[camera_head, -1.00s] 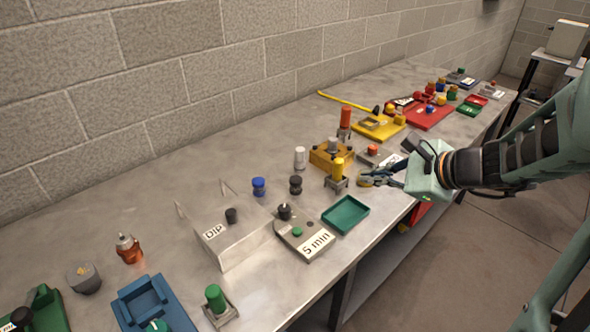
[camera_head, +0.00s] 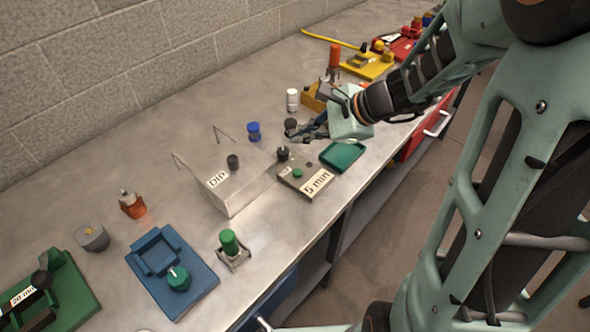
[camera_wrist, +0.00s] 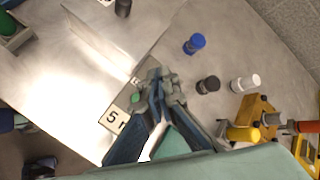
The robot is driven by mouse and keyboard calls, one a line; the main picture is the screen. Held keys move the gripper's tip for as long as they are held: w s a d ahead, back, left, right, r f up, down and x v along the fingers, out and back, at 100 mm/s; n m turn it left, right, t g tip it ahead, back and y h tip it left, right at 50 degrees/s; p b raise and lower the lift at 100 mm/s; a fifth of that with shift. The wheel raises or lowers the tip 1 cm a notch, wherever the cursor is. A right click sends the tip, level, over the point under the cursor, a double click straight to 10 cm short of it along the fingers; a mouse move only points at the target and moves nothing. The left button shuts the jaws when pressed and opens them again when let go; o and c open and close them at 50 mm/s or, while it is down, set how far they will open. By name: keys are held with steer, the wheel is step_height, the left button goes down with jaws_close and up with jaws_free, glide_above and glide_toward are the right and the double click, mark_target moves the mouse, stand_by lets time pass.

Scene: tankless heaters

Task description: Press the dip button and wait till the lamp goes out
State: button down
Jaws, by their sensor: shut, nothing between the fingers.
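The metal box labelled DIP (camera_head: 231,187) stands on the bench at centre left, with a black button or knob (camera_head: 232,162) on top. In the wrist view that black button (camera_wrist: 122,7) is at the top edge. Beside the box lies the grey "5 min" plate (camera_head: 318,183) with a green button (camera_head: 297,173), a black knob (camera_head: 282,153) and a small dark round spot (camera_head: 309,164). I cannot tell which part is the lamp or whether it is lit. My gripper (camera_head: 295,134) is shut and empty above the bench, behind the plate; its tips (camera_wrist: 157,78) partly cover the plate in the wrist view.
A blue cylinder (camera_head: 254,131), a black one (camera_wrist: 208,84) and a white one (camera_head: 292,100) stand near my gripper. A green tray (camera_head: 343,156) lies right of the plate. A green-topped button (camera_head: 229,242) and a blue fixture (camera_head: 163,263) are at the front left. Thin uprights rise behind the DIP box.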

steer(key=b, duration=0.6)
glide_above(300, 173)
step_height(300, 173, down, 8)
steer(key=shift+r, duration=0.2)
steer(key=shift+f+b, duration=0.65)
steer(key=shift+b, duration=0.05)
stand_by(0.6)
steer(key=shift+f+b, duration=0.4)
steer(key=shift+b, duration=0.1)
steer(key=shift+f+b, duration=0.45)
steer(key=shift+b, duration=0.05)
stand_by(0.5)
steer(key=shift+r, duration=0.15)
steer(key=shift+r+p, duration=0.7)
steer(key=shift+r, duration=0.1)
